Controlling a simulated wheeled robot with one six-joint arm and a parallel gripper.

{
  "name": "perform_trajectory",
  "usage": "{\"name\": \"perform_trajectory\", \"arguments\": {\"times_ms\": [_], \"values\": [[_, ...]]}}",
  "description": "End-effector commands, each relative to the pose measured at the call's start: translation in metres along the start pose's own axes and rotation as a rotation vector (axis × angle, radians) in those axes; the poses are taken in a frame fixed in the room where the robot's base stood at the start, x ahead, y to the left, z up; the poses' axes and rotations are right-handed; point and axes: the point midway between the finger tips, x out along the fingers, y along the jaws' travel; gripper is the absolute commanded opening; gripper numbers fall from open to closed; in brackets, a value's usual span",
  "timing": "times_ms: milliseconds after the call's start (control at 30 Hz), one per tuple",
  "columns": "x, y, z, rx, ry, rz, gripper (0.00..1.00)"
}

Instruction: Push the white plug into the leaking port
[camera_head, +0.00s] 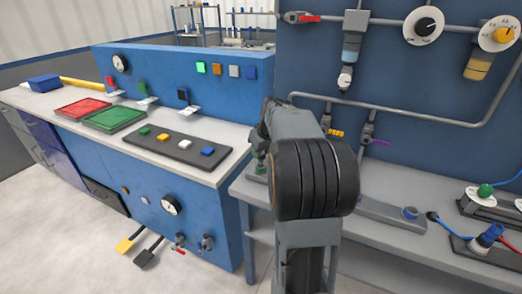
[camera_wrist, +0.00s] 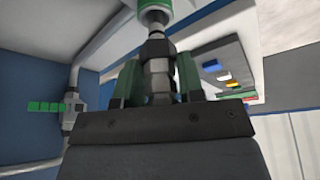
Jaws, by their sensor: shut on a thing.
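In the wrist view my gripper (camera_wrist: 159,60) has its two dark green fingers closed on a grey, faceted metal fitting (camera_wrist: 157,78). A thinner neck runs from the fitting up to a white part with a green band (camera_wrist: 155,22) at the top edge. I cannot tell whether neck and banded part touch. In the head view my arm hides my gripper and what it holds. I cannot make out a white plug for certain, and I see no leak that marks a port.
Pipes and gauges line the blue wall panel (camera_head: 390,80). At left a counter (camera_head: 200,165) carries a red tray (camera_head: 83,107), a green tray (camera_head: 114,118) and a button board (camera_head: 178,147).

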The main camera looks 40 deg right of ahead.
Motion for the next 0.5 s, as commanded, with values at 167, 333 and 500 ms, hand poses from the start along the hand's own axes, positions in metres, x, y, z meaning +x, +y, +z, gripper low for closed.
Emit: {"name": "perform_trajectory", "arguments": {"times_ms": [167,333,500], "values": [[0.0002,0.0001,0.0000,0.000,0.001,0.000,0.00],[0.0027,0.0001,0.0010,0.000,0.001,0.000,0.00],[0.0068,0.0001,0.0027,0.000,0.001,0.000,0.00]]}}
